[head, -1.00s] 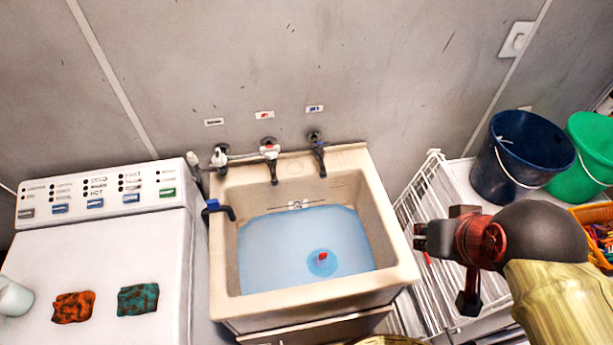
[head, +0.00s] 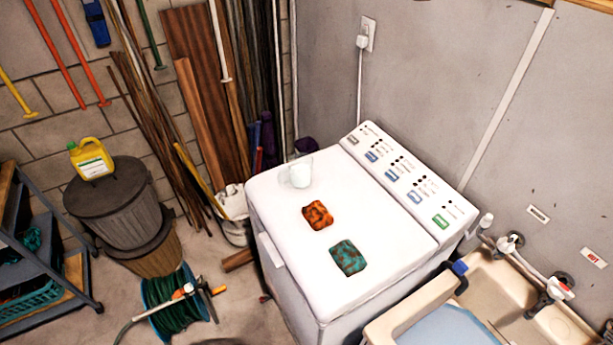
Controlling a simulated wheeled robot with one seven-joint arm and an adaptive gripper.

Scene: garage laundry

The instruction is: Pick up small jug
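A small whitish, translucent jug (head: 300,172) stands upright on the white washing machine's lid, near its back left corner in the head view. It is small in the picture, and its handle is hard to make out. My gripper is outside the head view now, so its distance from the jug and its state do not show.
On the washing machine (head: 390,225) lie an orange sponge (head: 317,215) and a teal sponge (head: 348,257), near the jug. A sink (head: 410,310) adjoins at right. A hose reel (head: 180,305), bins (head: 112,205) and leaning boards (head: 205,80) stand at left.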

